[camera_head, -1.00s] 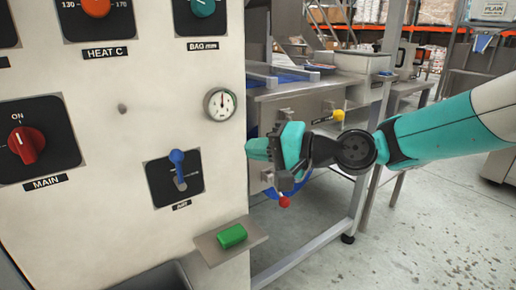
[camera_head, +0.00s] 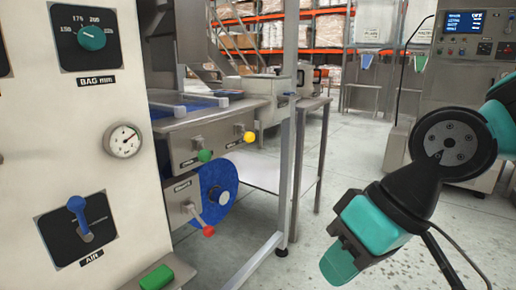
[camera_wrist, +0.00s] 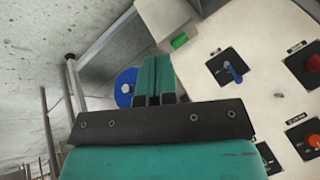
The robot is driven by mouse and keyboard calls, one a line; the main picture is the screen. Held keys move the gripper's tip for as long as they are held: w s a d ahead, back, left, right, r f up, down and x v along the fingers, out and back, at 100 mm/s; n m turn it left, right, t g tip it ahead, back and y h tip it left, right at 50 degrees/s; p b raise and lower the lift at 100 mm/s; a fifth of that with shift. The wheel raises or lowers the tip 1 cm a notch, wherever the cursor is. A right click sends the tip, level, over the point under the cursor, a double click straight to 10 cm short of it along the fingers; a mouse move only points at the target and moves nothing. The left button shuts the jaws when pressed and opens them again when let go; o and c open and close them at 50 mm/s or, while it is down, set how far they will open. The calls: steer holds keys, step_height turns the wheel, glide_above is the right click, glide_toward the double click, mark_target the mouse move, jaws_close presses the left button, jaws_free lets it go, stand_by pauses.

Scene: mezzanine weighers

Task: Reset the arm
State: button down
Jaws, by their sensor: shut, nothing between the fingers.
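My gripper (camera_head: 338,264) is at the lower right of the head view, teal and black, pointing down and to the left over open floor. Its fingers are shut with nothing between them. In the wrist view the closed teal fingers (camera_wrist: 158,78) show in the middle, with the machine panel beyond them. My gripper is apart from the panel and touches nothing that I can see.
At left stands a white panel with a blue AIR lever (camera_head: 78,212), a gauge (camera_head: 123,140), a BAG knob (camera_head: 91,38) and a green block (camera_head: 157,277). Behind is a steel bench with a blue reel (camera_head: 222,190) and coloured knobs. A control cabinet (camera_head: 462,85) stands at right.

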steer(key=s+d+f+h, duration=0.2)
steer(key=s+d, duration=0.3)
steer(key=s, duration=0.1)
step_height(320, 180, up, 23)
steer(key=p, duration=2.2)
steer(key=shift+w+g+p, duration=0.3)
steer(key=shift+w+p, duration=0.05)
steer(key=shift+w, duration=0.05)
